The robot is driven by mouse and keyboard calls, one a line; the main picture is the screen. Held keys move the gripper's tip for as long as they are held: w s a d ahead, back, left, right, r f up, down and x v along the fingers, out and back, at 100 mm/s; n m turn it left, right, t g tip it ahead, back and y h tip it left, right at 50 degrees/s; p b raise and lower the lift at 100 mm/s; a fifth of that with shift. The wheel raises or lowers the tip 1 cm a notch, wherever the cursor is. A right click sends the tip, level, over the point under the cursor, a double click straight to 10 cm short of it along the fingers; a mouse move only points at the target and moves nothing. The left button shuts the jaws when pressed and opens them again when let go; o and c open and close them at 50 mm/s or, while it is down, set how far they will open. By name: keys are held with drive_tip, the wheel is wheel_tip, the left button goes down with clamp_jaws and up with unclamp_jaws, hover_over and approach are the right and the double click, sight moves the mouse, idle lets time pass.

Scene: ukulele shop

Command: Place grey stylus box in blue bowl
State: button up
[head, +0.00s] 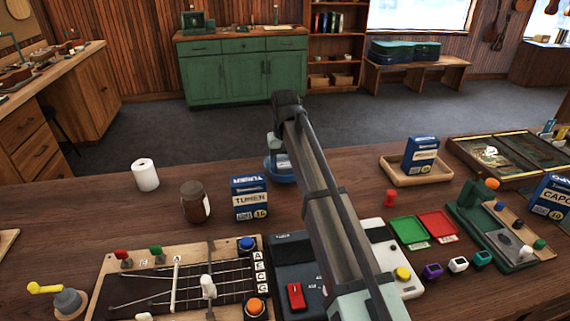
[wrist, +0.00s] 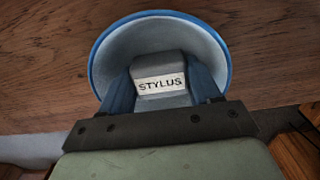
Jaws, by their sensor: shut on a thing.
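The grey stylus box (wrist: 160,68), with a white label reading STYLUS, is between the two blue fingers of my gripper (wrist: 162,88) in the wrist view. My gripper is shut on it. The blue bowl (wrist: 104,45), pale inside with a blue rim, lies behind the box, which appears within the rim's outline. I cannot tell whether the box touches the bowl's bottom. In the head view, the bowl (head: 270,167) stands on the table and is partly hidden by my arm; my gripper (head: 280,155) is at the bowl.
A blue tuner box (head: 249,198), a brown jar (head: 195,202) and a white roll (head: 145,175) stand left of the bowl. A wooden tray (head: 408,178) with a blue box is to the right. Green (head: 408,230) and red (head: 438,225) trays lie nearer.

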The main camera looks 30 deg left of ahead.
sight(285, 164)
drive_tip(key=shift+s+f, duration=0.1)
drive_tip(key=shift+f, duration=0.25)
drive_tip(key=o, duration=0.8)
drive_tip(key=shift+d, duration=0.1)
drive_tip(key=shift+c, duration=0.2)
wheel_tip(285, 164, up, 13)
drive_tip(key=shift+r, duration=0.15)
